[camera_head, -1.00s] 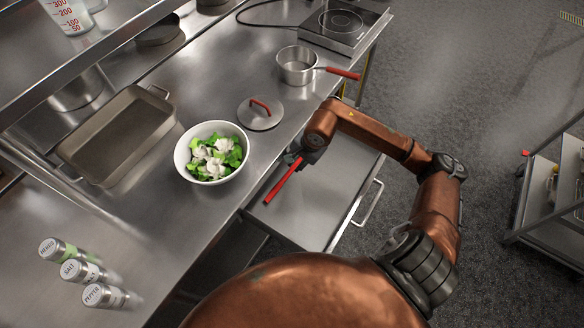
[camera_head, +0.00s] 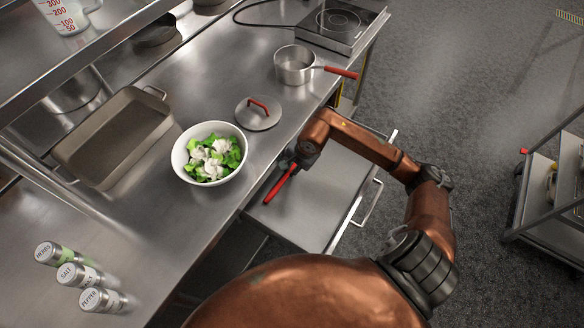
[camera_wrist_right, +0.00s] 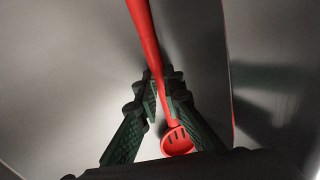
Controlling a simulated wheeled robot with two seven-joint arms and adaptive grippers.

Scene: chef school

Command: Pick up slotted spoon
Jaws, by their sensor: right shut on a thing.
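The slotted spoon (camera_head: 280,184) is red, with a long handle. In the head view its handle sticks out to the lower left from my right gripper (camera_head: 292,163), over the open drawer. In the right wrist view the handle (camera_wrist_right: 145,35) runs between the dark fingers of my right gripper (camera_wrist_right: 165,92), which are shut on it. The slotted head (camera_wrist_right: 177,141) shows beyond the fingers, partly hidden by the gripper. I cannot tell whether the spoon touches the drawer floor. My left gripper is not in view.
The open drawer (camera_head: 325,205) has a metal handle at its front. On the counter are a white bowl (camera_head: 181,166) of salad, a pot lid (camera_head: 262,121), a saucepan (camera_head: 294,70), a roasting pan (camera_head: 75,152) and several shakers (camera_head: 68,275). A cart (camera_head: 540,205) stands at right.

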